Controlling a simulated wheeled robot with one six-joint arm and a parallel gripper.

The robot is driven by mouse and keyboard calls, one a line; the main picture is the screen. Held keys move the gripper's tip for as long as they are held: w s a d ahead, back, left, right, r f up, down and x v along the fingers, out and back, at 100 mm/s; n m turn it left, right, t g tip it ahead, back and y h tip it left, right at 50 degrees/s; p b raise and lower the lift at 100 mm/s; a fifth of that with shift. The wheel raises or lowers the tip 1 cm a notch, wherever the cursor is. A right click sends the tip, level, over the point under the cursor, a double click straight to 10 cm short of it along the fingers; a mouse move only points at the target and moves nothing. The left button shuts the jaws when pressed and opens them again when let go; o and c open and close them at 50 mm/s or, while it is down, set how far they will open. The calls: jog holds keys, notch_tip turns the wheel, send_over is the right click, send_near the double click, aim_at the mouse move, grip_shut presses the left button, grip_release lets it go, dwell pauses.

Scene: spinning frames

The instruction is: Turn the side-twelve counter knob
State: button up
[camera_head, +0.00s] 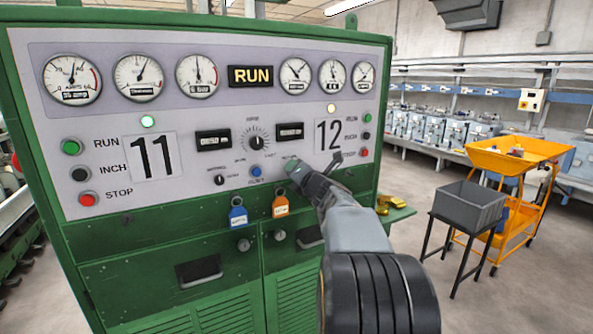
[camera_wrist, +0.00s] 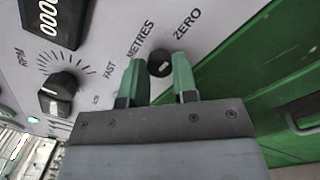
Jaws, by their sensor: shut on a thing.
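The side-twelve counter knob (camera_wrist: 159,61) is small, dark and round with a pale mark, beside the METRES ZERO lettering in the wrist view. My gripper (camera_wrist: 160,74) has its two green fingertips on either side of this knob and is shut on it. In the head view my gripper (camera_head: 296,168) reaches the panel below the side-twelve counter (camera_head: 290,131) and hides the knob. A counter window (camera_wrist: 54,18) shows zeros at the upper left of the wrist view. The large 12 plate (camera_head: 328,135) is to the right.
A pointer dial knob (camera_head: 256,142) sits left of my gripper and also shows in the wrist view (camera_wrist: 60,83). Blue (camera_head: 238,216) and orange (camera_head: 281,207) tags hang below. A grey bin (camera_head: 468,205) and orange trolley (camera_head: 510,163) stand at right, with open floor around.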

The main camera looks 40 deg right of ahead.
jog(key=o, duration=0.9)
jog(key=s+b, duration=0.1)
jog(key=s, duration=0.3)
jog(key=s+a, duration=0.1)
jog(key=s, duration=0.4)
jog(key=s+a+b, duration=0.1)
jog(key=s, duration=0.3)
jog(key=shift+s+f+b, duration=0.35)
jog(key=shift+f, duration=0.05)
